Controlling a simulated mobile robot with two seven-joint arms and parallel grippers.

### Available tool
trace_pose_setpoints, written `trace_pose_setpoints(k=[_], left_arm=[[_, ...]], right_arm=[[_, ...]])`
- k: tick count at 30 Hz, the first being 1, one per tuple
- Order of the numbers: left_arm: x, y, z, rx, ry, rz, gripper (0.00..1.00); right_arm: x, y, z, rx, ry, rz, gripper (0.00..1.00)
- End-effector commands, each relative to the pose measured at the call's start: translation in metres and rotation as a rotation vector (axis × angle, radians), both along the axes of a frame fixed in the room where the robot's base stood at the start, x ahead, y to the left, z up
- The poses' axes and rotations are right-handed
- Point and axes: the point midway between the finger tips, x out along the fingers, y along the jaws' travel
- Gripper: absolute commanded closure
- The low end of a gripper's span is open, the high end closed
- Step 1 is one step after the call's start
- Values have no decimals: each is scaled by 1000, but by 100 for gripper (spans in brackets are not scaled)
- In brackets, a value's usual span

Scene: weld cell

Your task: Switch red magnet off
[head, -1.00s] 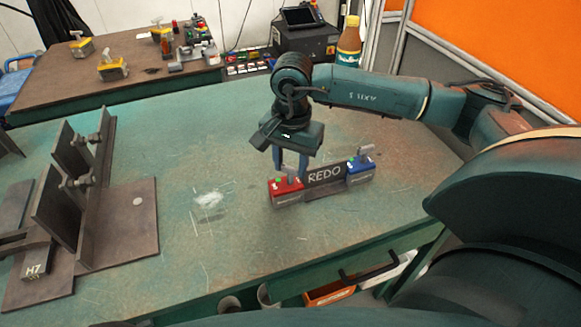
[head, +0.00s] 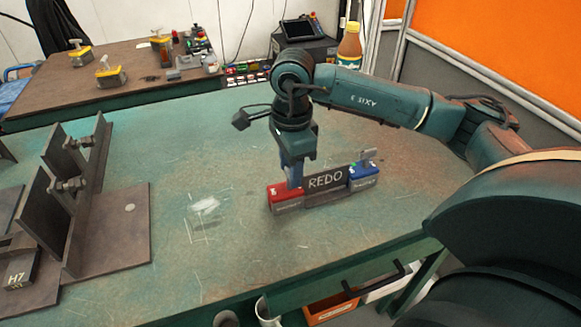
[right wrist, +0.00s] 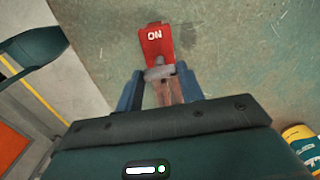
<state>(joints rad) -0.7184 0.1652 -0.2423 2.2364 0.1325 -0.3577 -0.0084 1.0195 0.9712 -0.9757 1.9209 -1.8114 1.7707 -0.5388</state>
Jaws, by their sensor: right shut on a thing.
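The red magnet (head: 284,196) stands on the green table at the left end of a dark plate marked REDO (head: 325,180). A blue magnet (head: 363,176) with a grey lever stands at the plate's right end. My right gripper (head: 294,184) points down at the red magnet and hides part of its top. In the right wrist view, the word ON shows on the red magnet (right wrist: 155,42), and its grey lever (right wrist: 160,73) is between my fingers. The right gripper (right wrist: 158,80) is shut on this lever. My left gripper is not in view.
Dark steel fixture plates (head: 110,220) stand on the left of the table. A second table (head: 130,75) with yellow magnets is behind. A bottle (head: 349,45) stands at the back. The table left of the red magnet is free.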

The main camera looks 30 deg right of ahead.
Motion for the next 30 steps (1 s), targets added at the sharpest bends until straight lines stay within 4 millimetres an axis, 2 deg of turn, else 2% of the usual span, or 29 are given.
trace_pose_setpoints(k=[19,20,27,30], left_arm=[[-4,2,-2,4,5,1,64],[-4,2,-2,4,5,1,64],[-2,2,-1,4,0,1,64],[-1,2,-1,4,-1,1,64]], right_arm=[[1,-1,2,-1,-4,-54,85],[1,-1,2,-1,-4,-54,61],[1,0,1,0,-2,-53,42],[0,0,1,0,-2,-53,40]])
